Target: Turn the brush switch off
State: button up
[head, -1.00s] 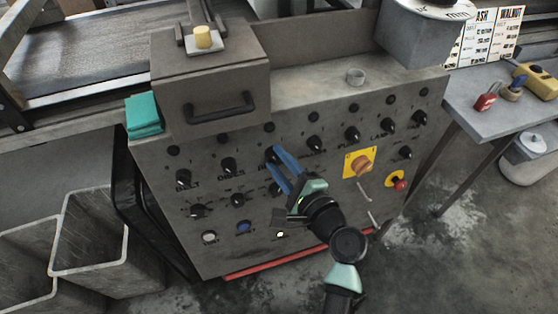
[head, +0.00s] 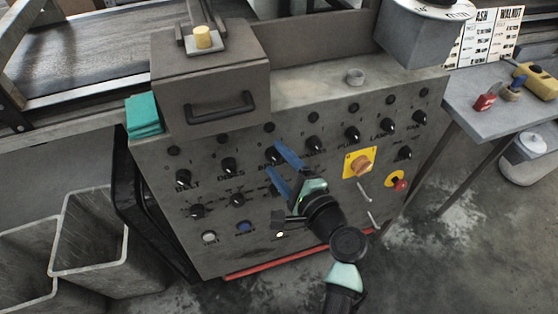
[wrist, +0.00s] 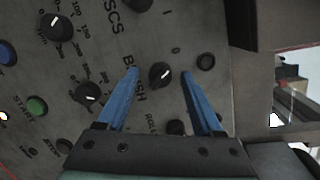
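The brush switch (wrist: 160,75) is a round black knob with a white pointer line, beside the BRUSH lettering in the wrist view. Its pointer slants towards the upper right there. In the head view it is a small dark knob (head: 272,154) in the upper row of the grey control panel (head: 330,95). My gripper (wrist: 160,71) is open, with its two blue fingers spread on either side of the knob and a visible gap to each. In the head view the fingertips (head: 272,157) are at the panel around the knob. Finger depth relative to the knob is unclear.
Several similar black knobs surround it, including the discs knob (head: 228,166). A yellow plate with an orange rotary switch (head: 361,164) and a red button (head: 400,185) are to the right. A box with a black handle (head: 221,107) juts out above the panel.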

jog(key=shift+s, duration=0.1)
jog(key=p+v, duration=0.1)
jog(key=v, duration=1.1)
jog(key=shift+s+d+p, duration=0.2)
jog(key=shift+s+p, duration=0.1)
jog(key=shift+s, duration=0.05)
jog(key=shift+r, duration=0.1)
jog(key=w+a+r+n+t+h, duration=0.1)
jog(key=w+r+n+t, duration=0.2)
jog(key=r, duration=0.6)
jog(key=w+a+r+n+h, duration=0.1)
jog(key=w+r+n+h, duration=0.2)
jog(key=r, duration=0.6)
jog(key=w+a+r+n+t, duration=0.1)
jog(key=w+r+n+t, duration=0.15)
jog(key=r+n, duration=0.45)
jog(key=s+a+r+n+t+h+p, duration=0.15)
jog(key=s+r+t, duration=0.35)
jog(key=r, duration=1)
jog(key=s+a+r+n+t+h, duration=0.25)
jog(key=s+r, duration=0.55)
jog(key=r, duration=0.6)
notch_tip(320, 180, up, 18)
jog(key=w+p, duration=0.1)
jog(key=p, duration=1.7)
jog(key=shift+d, duration=0.15)
